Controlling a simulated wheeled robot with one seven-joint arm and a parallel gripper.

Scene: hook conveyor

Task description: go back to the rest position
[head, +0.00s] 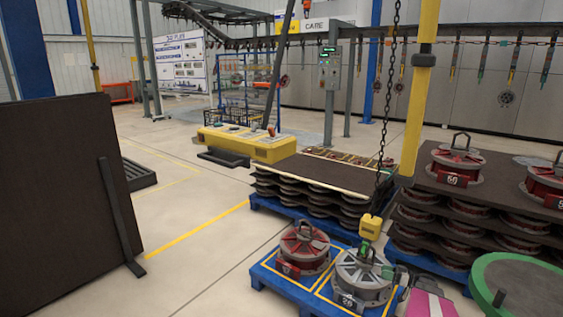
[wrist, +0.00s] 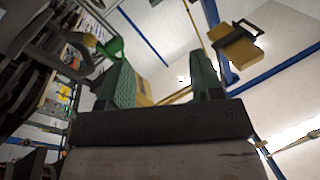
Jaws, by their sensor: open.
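My gripper (wrist: 165,78) shows in the wrist view as two green fingers on a dark base. The fingers stand apart with nothing held between them. Beyond them are the ceiling, blue and yellow posts, and a yellow box-like thing (wrist: 237,54) with a dark bracket. In the head view I cannot make out my gripper.
A chain with a yellow hook block (head: 370,227) hangs over a blue pallet (head: 262,270) bearing a red hub (head: 305,248) and a grey hub (head: 362,277). Stacked hubs (head: 465,205) and a green-rimmed disc (head: 520,287) stand right.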

